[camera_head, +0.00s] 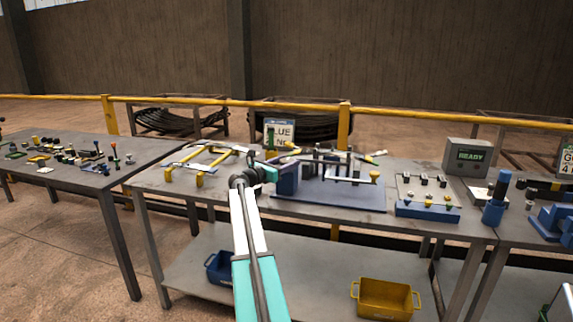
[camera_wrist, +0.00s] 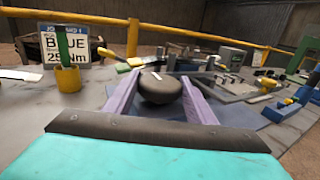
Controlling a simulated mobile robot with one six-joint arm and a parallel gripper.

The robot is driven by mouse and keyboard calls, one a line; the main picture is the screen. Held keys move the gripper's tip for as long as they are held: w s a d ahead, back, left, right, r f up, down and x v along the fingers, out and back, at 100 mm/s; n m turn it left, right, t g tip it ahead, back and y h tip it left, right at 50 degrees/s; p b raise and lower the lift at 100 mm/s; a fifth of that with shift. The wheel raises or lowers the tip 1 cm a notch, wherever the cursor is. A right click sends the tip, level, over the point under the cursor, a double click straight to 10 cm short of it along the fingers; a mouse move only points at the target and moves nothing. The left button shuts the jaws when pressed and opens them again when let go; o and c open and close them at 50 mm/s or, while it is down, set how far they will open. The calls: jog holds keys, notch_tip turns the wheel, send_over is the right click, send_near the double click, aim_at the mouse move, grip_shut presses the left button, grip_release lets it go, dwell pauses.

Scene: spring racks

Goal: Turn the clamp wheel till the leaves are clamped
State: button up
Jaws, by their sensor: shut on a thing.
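The clamp wheel (camera_wrist: 160,90) is a dark round knob with a white mark on its top, in the middle of the wrist view. My gripper (camera_wrist: 160,78) has one finger on each side of it and is shut on it. In the head view my gripper (camera_head: 266,170) is at the left end of the clamp fixture, next to its blue block (camera_head: 287,180); the wheel is mostly hidden there. The fixture stands on a blue base plate (camera_head: 330,196). The leaves' contact in the clamp is too small to tell.
A yellow frame (camera_head: 200,175) lies left of the fixture, and a BLUE sign (camera_head: 279,133) stands behind. A blue rack (camera_head: 428,211) and a READY box (camera_head: 468,156) are to the right. A yellow bin (camera_head: 385,298) sits on the lower shelf.

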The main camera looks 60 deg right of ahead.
jog(key=o, duration=1)
jog(key=shift+o, duration=0.2)
jog(key=w+a+b, duration=0.1)
jog(key=w+a, duration=0.1)
jog(key=a, duration=1.1)
jog(key=shift+a, duration=0.3)
